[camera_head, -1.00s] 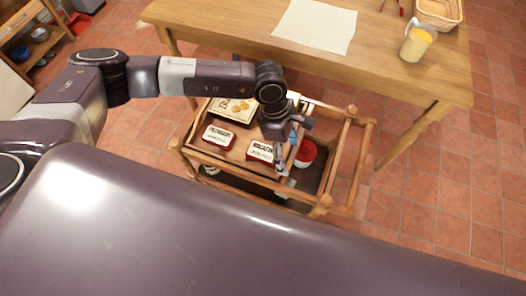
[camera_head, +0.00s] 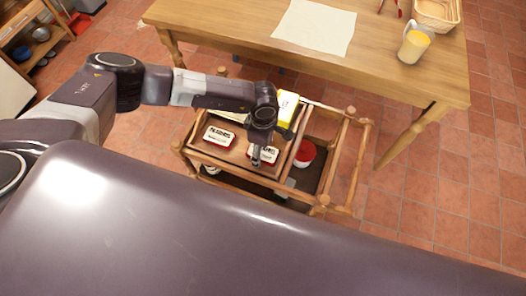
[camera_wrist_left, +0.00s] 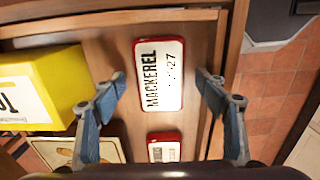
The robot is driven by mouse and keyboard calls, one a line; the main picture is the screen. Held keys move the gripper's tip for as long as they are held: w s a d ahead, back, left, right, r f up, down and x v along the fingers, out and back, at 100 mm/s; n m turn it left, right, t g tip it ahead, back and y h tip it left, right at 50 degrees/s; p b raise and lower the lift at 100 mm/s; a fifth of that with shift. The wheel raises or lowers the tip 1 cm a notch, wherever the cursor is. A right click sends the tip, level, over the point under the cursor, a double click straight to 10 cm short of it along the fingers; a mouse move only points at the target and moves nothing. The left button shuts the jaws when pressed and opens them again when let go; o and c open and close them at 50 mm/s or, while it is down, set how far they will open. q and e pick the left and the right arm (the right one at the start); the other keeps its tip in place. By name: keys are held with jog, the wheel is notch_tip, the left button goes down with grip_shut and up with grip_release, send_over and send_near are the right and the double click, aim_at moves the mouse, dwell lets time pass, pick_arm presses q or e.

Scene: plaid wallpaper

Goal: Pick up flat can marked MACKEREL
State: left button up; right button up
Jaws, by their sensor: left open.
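The flat can marked MACKEREL (camera_wrist_left: 160,75) is white on top with a red rim. It lies on the wooden cart's upper tray, and in the head view (camera_head: 269,154) my wrist and fingers partly cover it. My left gripper (camera_wrist_left: 161,84) is open above it, with one blue-grey finger on each side of the can in the wrist view. The fingers appear apart from it. In the head view the left gripper (camera_head: 257,152) points down over the tray. My right gripper is not in view.
A second red-and-white can (camera_head: 218,136) lies left of it on the tray. A yellow box (camera_wrist_left: 42,85) stands close beside one finger. The wooden table (camera_head: 225,30) stands behind the cart (camera_head: 350,165).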

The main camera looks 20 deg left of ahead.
pick_arm(q)
jog(key=c, duration=1.2)
jog(key=shift+c, duration=0.7)
jog(key=shift+r, duration=0.15)
